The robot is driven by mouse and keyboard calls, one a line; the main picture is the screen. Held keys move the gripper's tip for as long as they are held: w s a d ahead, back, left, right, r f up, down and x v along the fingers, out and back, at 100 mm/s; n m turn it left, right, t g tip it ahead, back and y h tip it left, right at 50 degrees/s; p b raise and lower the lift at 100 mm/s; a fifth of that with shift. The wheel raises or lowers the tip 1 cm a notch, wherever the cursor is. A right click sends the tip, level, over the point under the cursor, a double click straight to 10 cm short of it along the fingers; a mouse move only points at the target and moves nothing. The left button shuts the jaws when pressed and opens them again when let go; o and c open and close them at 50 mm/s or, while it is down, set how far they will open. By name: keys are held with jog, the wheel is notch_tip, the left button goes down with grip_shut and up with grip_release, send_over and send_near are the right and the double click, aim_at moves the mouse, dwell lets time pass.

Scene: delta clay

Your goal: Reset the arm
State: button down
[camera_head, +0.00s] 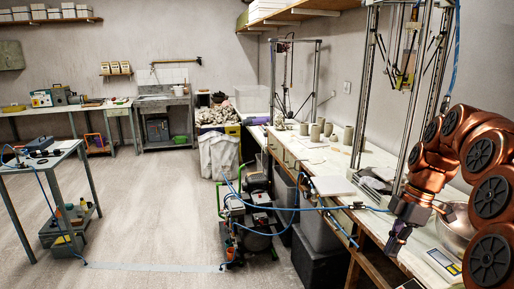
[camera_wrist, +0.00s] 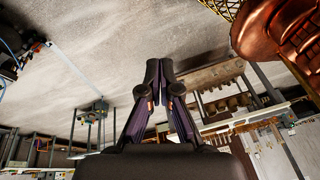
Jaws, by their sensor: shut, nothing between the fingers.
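My copper-coloured arm is folded at the right of the head view. My gripper (camera_head: 392,247) hangs at its end, pointing down by the front edge of the workbench (camera_head: 340,178). In the wrist view the two dark fingers of my gripper (camera_wrist: 160,66) meet at their tips. They are shut and hold nothing.
Several clay cylinders (camera_head: 326,129) stand on the bench, below tall metal frames (camera_head: 290,80). A metal bowl (camera_head: 456,222) sits close beside my arm. A compressor (camera_head: 252,215) with blue hoses stands on the floor by the bench. The floor (camera_head: 150,210) at the left middle is open.

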jog(key=s+a+m+h, duration=0.2)
jog(key=s+a+m, duration=0.5)
jog(key=s+a, duration=0.55)
jog(key=s+f+m, duration=0.2)
jog(key=s+m, duration=0.1)
jog(key=s, duration=0.2)
jog(key=s+a+f+m+h, duration=0.1)
jog(key=s+f+m, duration=0.2)
jog(key=s, duration=0.2)
jog(key=s+f+m, duration=0.2)
jog(key=s+m, duration=0.1)
jog(key=s, duration=0.3)
jog(key=shift+a+f+m+p, duration=0.3)
jog(key=shift+a+m+p, duration=0.1)
jog(key=shift+p, duration=0.05)
jog(key=shift+s, duration=0.1)
